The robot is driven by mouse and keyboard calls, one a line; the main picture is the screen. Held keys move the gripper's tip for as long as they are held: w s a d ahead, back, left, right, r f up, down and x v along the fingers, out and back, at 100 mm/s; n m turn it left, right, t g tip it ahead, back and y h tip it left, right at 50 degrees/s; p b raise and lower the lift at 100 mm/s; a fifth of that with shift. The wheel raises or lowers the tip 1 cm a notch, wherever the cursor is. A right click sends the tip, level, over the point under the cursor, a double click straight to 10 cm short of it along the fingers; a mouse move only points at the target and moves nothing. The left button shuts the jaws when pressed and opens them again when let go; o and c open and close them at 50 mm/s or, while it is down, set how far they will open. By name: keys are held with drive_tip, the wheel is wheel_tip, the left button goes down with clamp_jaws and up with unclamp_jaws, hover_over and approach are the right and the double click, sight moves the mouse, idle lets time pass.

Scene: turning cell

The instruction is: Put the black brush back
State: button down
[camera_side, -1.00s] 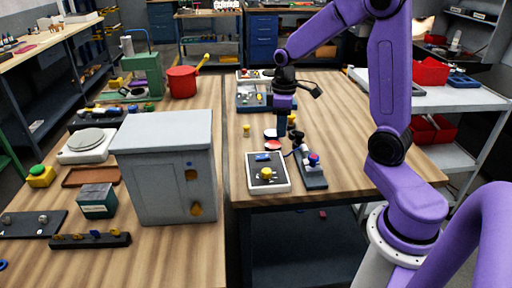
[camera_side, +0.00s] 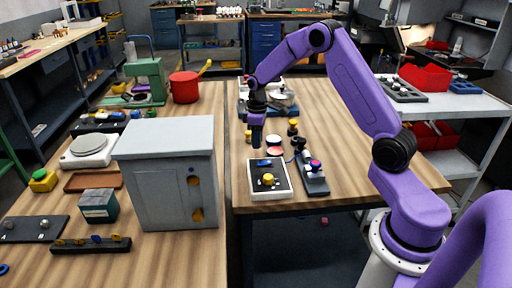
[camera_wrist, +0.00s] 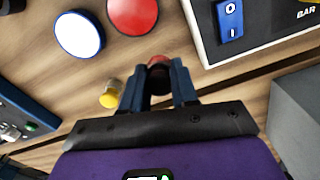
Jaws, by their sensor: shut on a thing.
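My gripper (camera_side: 257,143) points down over the near left part of the right-hand bench, beside the panel with the blue switch. In the wrist view my gripper (camera_wrist: 158,82) is shut on a small dark thing with a reddish end (camera_wrist: 158,62). The fingers hide most of it, so I cannot tell for sure that it is the black brush. In the side view it is hidden by the gripper. No other black brush can be made out clearly.
A switch panel (camera_side: 270,183), a white disc (camera_side: 273,141), a red disc (camera_side: 275,152) and a small yellow piece (camera_wrist: 110,95) are close by. A dark stand (camera_side: 313,180) is right of the panel. A grey cabinet (camera_side: 165,175) rises to the left. The bench's right side is clear.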

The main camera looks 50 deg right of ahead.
drive_tip(key=shift+w+d+f, duration=0.1)
drive_tip(key=shift+w+f, duration=0.2)
drive_tip(key=shift+f, duration=1.6)
drive_tip(key=shift+f, duration=0.2)
drive_tip(key=c, duration=0.9)
unclamp_jaws()
drive_tip(key=shift+o, duration=0.2)
drive_tip(key=shift+r, duration=0.1)
